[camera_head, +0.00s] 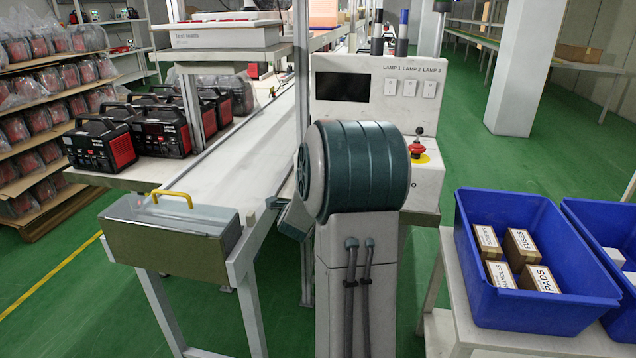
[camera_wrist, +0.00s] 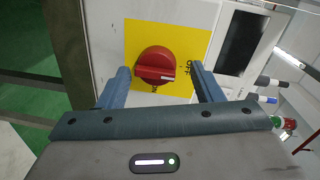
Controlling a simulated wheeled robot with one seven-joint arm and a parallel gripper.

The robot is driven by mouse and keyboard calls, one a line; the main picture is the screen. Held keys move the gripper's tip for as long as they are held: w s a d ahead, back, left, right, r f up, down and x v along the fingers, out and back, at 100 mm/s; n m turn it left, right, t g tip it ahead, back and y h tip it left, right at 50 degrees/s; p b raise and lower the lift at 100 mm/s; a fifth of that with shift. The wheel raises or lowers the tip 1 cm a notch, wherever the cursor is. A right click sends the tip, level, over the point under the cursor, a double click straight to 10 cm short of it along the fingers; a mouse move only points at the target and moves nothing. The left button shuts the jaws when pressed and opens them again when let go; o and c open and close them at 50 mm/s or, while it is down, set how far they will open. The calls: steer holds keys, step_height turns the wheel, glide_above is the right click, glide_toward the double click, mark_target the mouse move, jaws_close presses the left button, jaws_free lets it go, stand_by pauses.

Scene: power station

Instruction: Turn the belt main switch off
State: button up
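The belt main switch (camera_wrist: 156,66) is a red rotary knob on a yellow plate (camera_wrist: 192,38), seen in the wrist view. Its raised grip bar lies nearly level in the picture, with a white mark toward the right end. My gripper (camera_wrist: 160,68) is open, with one blue-grey finger on each side of the knob. I see no finger touching it. In the head view, my arm hides the switch and the gripper.
The white control panel (camera_head: 427,100) has a dark screen (camera_head: 342,87), several lamp switches and a red emergency button (camera_head: 417,148) on yellow. A conveyor (camera_head: 230,160) with a clear-lidded end box lies left. A blue crate (camera_head: 535,285) of small boxes stands right.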

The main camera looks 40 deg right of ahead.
steer(key=shift+s+a+f, duration=0.1)
steer(key=shift+a, duration=0.05)
steer(key=v, duration=1.3)
steer(key=shift+s+a, duration=0.2)
